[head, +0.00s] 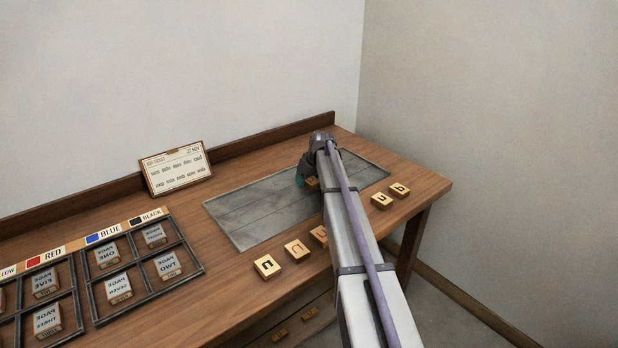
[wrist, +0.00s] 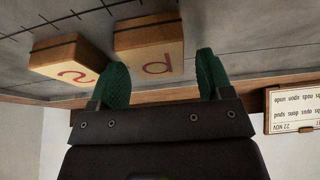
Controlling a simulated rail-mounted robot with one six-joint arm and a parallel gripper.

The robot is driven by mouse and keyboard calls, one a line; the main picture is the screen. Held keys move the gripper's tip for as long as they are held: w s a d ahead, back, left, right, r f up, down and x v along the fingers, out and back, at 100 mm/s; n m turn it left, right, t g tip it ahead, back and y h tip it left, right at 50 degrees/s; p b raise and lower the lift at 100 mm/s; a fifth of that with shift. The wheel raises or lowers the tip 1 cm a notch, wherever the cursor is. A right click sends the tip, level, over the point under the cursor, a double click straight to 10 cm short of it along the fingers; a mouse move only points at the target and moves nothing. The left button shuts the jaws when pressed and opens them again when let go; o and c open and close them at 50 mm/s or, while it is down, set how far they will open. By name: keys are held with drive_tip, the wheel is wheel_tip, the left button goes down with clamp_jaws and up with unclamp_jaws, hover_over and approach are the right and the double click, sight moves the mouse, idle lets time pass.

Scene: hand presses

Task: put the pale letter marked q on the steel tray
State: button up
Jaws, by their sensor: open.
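Two pale letter blocks with brown sides stand on the grey steel tray in the wrist view. One block (wrist: 150,50) bears a round-bowled letter with a stem, like p or d as seen here; I cannot tell if it is the q. The other block (wrist: 70,62) bears an s-like letter and stands left of it. My gripper (wrist: 160,68) is open with its green fingers at either side of the first block, and not closed on it. In the head view my gripper (head: 306,174) is over the right part of the steel tray (head: 245,215), partly hidden by my arm.
Several pale letter blocks (head: 267,267) (head: 381,200) line the table's front edge. A job ticket (head: 176,168) leans at the back, left of the tray. Racks (head: 145,258) with labelled blocks fill the left. The tray's left part is clear.

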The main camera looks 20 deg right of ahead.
drive_tip(key=p+v, duration=1.1)
drive_tip(key=v, duration=0.1)
drive_tip(key=s+a+m+g, duration=0.1)
drive_tip(key=s+a, duration=0.7)
drive_tip(key=s, duration=0.3)
drive_tip(key=s+a+g, duration=0.1)
drive_tip(key=s+a, duration=0.8)
drive_tip(key=s, duration=0.3)
drive_tip(key=s+a+f+m+g+h, duration=0.1)
drive_tip(key=s+a+g, duration=0.1)
drive_tip(key=s+a, duration=0.6)
drive_tip(key=s, duration=0.4)
drive_tip(key=shift+s+a+m, duration=0.15)
drive_tip(key=shift+a+m, duration=0.1)
drive_tip(key=shift+m, duration=0.05)
drive_tip(key=shift+f, duration=0.15)
